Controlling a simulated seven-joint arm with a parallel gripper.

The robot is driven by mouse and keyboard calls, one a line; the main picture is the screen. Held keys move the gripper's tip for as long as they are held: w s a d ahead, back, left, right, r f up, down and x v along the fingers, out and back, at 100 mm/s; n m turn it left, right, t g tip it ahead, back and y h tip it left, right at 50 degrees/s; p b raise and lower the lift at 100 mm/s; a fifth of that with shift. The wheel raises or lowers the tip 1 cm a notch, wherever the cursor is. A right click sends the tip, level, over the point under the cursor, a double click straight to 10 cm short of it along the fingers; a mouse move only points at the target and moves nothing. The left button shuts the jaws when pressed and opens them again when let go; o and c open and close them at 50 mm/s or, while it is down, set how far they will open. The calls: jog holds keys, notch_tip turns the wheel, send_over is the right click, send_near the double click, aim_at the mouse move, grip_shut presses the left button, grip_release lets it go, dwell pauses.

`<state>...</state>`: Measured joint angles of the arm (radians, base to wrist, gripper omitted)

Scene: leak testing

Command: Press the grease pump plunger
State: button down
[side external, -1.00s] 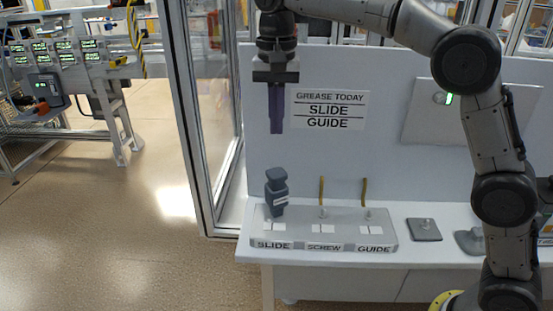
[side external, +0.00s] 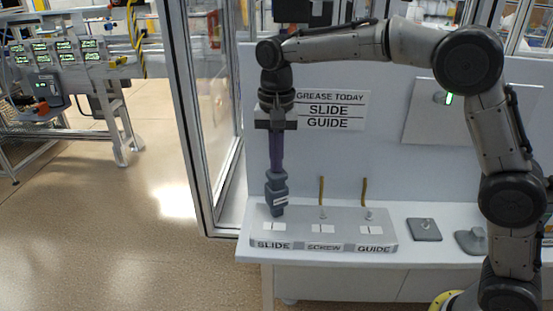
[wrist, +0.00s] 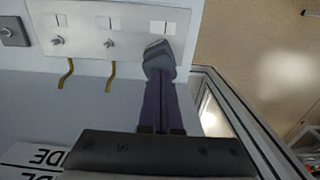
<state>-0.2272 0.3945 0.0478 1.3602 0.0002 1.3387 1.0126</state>
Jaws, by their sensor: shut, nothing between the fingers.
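The grease pump (side external: 276,198) is a small blue-grey block-shaped unit standing at the SLIDE end of the grey station plate (side external: 345,237). It also shows in the wrist view (wrist: 159,62). My gripper (side external: 276,168) points straight down with its long purple fingers together and nothing between them. Its tips are at the top of the pump and appear to touch it. In the wrist view the fingertips (wrist: 160,80) meet the pump's edge. The fingers hide part of the pump top, so I cannot tell how far the plunger is down.
Two thin brown tubes (side external: 321,190) with small fittings stand at SCREW and GUIDE. A wall sign (side external: 331,110) behind my gripper reads "GREASE TODAY SLIDE GUIDE". A grey square plate (side external: 424,229) lies to the right. A glass-panelled frame stands close on the left.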

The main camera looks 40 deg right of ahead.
jog(key=shift+f, duration=1.5)
notch_tip(320, 180, up, 14)
jog(key=shift+r, duration=0.25)
notch_tip(320, 180, up, 2)
jog(key=shift+a+r, duration=0.1)
jog(key=shift+r, duration=0.15)
jog(key=shift+f, duration=0.1)
notch_tip(320, 180, down, 14)
jog(key=shift+r, duration=0.1)
dwell(0.6)
